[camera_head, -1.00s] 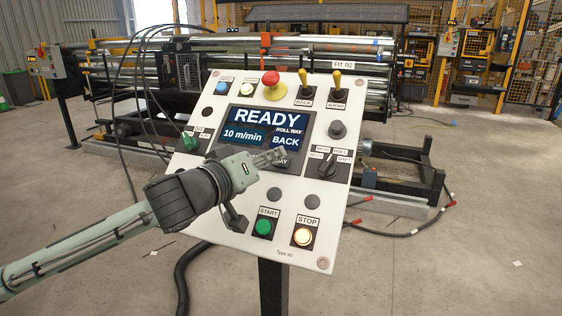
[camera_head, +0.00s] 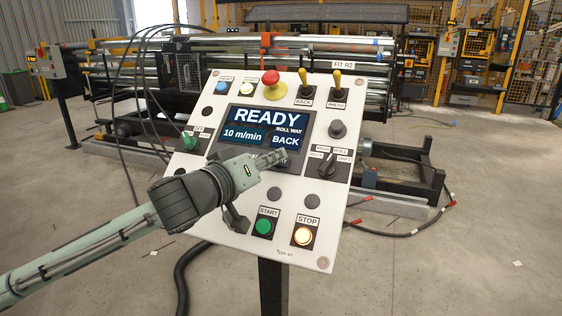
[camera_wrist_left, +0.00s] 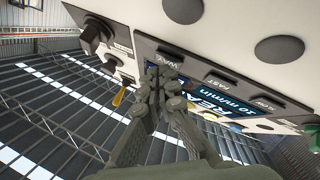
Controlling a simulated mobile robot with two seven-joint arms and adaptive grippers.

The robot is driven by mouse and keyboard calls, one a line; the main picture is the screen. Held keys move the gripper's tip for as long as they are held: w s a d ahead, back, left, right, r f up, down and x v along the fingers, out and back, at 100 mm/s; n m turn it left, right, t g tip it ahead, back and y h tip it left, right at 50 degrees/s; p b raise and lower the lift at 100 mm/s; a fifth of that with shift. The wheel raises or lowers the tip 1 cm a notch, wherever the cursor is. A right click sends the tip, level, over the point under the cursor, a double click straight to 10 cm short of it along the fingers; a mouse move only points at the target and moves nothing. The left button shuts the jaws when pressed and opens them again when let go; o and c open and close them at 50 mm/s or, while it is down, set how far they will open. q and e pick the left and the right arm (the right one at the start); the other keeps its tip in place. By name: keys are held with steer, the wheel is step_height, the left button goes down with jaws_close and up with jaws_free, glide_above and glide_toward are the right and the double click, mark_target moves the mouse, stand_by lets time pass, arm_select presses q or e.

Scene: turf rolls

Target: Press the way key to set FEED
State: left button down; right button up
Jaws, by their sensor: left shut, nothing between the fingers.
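The control panel (camera_head: 190,230) is a tilted white board on a dark post. Its screen (camera_head: 262,117) reads READY, 10 m/min and ROLL WAY BACK. My left gripper (camera_head: 280,155) is shut and empty, with its fingertips just below the screen's right part, over the spot of the way key. The key is hidden behind the fingers in the head view. In the left wrist view the key labelled WAY (camera_wrist_left: 170,62) shows right by the shut fingertips (camera_wrist_left: 163,75); I cannot tell whether they touch. My right gripper is not in view.
Near the fingers are a rotary selector (camera_head: 327,165), the green START button (camera_head: 263,227) and the lit STOP button (camera_head: 302,236). A roller machine (camera_head: 230,60) stands behind.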

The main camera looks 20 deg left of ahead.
arm_select(q)
steer(key=shift+w+f, duration=0.25)
steer(key=shift+f, duration=0.05)
stand_by(0.9)
steer(key=shift+s+r+p, duration=0.45)
steer(key=shift+s+r, duration=0.1)
steer(key=shift+r, duration=0.05)
steer(key=shift+r, duration=0.1)
steer(key=s+r+p, duration=0.3)
steer(key=shift+s+a+r, duration=0.1)
steer(key=shift+a+r, duration=0.05)
steer(key=shift+r, duration=0.15)
stand_by(0.6)
